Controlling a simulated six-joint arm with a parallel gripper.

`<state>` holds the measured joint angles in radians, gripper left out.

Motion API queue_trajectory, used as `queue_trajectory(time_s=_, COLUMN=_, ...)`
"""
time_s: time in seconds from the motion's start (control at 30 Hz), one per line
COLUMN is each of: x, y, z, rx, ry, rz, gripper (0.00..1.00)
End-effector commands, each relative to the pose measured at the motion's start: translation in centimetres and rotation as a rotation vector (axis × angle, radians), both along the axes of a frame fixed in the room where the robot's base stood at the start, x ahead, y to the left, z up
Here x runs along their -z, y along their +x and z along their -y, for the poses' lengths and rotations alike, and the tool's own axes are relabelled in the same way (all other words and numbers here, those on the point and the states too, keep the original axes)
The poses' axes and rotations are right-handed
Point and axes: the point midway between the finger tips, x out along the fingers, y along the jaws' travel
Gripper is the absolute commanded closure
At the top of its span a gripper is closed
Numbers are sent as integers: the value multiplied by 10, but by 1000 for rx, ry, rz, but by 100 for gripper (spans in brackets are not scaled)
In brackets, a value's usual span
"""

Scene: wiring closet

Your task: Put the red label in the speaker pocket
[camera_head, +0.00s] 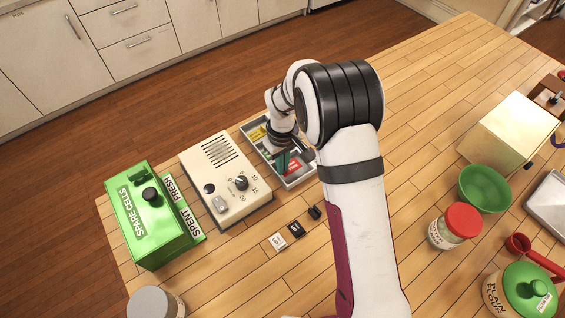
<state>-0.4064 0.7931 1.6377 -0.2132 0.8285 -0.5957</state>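The red label (293,167) lies in the shallow grey tray (301,180) behind the middle of the table. My gripper (284,158) points down into this tray, just left of the red label. The wrist hides much of the fingers, so I cannot tell whether it is open or shut, or whether it touches anything. A cream box with a speaker grille (217,151) stands left of the tray. It has a dark knob, a dial with numbers and a small grey piece at its front. I cannot make out a label pocket on it.
A yellow label (257,133) lies in the tray's far end. A green spare cells box (147,215) stands left of the cream box. A red-lidded jar (455,226) and green bowl (485,189) stand right of my arm.

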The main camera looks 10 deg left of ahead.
Motion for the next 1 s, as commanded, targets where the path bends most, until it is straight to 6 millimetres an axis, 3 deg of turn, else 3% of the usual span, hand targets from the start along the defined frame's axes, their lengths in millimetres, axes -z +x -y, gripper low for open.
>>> queue_trajectory(time_s=0.3, x=8, y=0, z=0, rx=0, ry=1, rz=1, gripper=100)
queue_trajectory(time_s=0.5, x=9, y=-1, z=0, rx=-1, ry=0, rz=-1, gripper=67)
queue_trajectory(time_s=0.83, x=9, y=-2, z=-1, rx=-1, ry=1, rz=-4, gripper=67)
queue_trajectory(time_s=1.0, x=-24, y=0, z=-2, rx=-2, ry=2, rz=1, gripper=67)
